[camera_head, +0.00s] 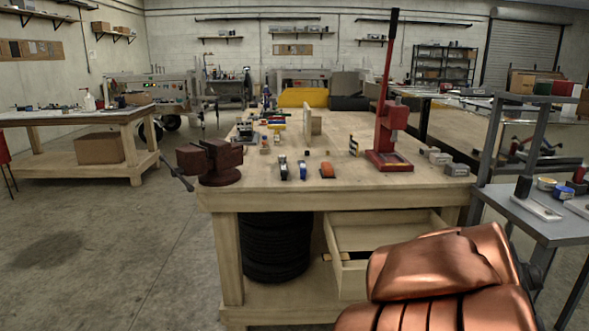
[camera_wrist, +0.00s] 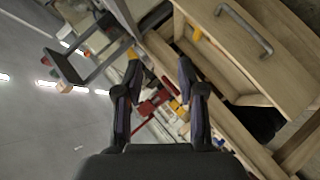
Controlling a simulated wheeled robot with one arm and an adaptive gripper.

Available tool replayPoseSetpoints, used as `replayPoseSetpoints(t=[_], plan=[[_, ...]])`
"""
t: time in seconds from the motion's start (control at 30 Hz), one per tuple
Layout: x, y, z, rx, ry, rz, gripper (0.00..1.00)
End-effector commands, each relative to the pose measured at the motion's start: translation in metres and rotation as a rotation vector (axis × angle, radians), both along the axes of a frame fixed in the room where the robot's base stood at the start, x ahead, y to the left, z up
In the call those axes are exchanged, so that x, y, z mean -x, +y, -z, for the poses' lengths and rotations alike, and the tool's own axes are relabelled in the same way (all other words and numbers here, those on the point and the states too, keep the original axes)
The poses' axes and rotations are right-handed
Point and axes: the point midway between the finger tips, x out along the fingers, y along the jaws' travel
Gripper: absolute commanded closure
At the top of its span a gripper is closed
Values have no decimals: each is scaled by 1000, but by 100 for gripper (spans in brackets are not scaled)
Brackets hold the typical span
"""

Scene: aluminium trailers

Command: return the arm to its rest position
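My gripper (camera_wrist: 160,60) shows in the wrist view with its two dark fingers spread apart. It is open, and nothing sits between the fingertips. The wrist view is strongly tilted, with the workbench's drawer (camera_wrist: 285,55) and its grey handle at the upper right. The copper-coloured shell at the lower right of the head view looks like part of my arm. It stands in front of the wooden workbench (camera_head: 230,200) and covers part of the open drawer (camera_head: 340,245). My gripper itself is not visible in the head view.
A red arbor press (camera_head: 390,145) and a dark red vise (camera_head: 212,160) stand on the workbench. Tires (camera_head: 275,248) are stacked beneath it. A grey metal table (camera_head: 555,228) stands close on the right. The floor (camera_head: 120,260) at left is clear.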

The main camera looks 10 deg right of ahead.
Motion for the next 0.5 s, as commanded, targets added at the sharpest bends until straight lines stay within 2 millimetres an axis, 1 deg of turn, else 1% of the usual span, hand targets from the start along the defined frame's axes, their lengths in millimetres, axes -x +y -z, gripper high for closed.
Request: replayPoseSetpoints(t=[0.03, 0.17, 0.27, 0.37, 0.4, 0.47, 0.5], plan=[[3, 14, -12, -56, 6, 16, 61], [21, 49, -10, -213, 51, 78, 61], [36, 81, -9, -336, 100, 114, 61], [55, 118, -7, -457, 171, 145, 61], [63, 134, -7, -503, 203, 155, 61], [77, 158, -8, -572, 258, 166, 61], [87, 175, -10, -615, 294, 171, 61]])
